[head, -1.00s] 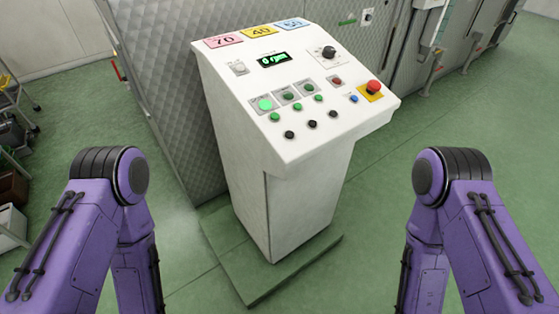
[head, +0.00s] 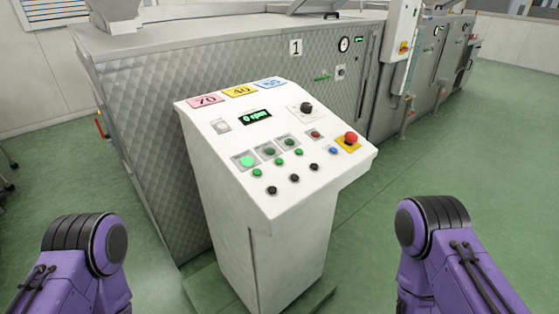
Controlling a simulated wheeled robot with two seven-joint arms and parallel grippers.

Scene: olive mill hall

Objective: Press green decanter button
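A white control console (head: 285,215) with a sloped top stands in front of me. A large green button (head: 247,161) at the left of its panel looks bright and lit. Two darker green buttons (head: 269,152) (head: 289,143) sit to its right on similar grey plates. A row of small green buttons (head: 278,161) lies just below them. The labels are too small to read, so I cannot tell which button is the decanter one. Neither gripper is in view; only purple links of my arms show at the lower left and lower right, apart from the console.
The panel also has black buttons (head: 294,179), a blue button (head: 333,150), a red emergency stop (head: 350,139) on yellow, a knob (head: 306,108) and a display (head: 255,117). A long metal machine (head: 150,120) stands behind. Green floor (head: 450,150) is clear at right.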

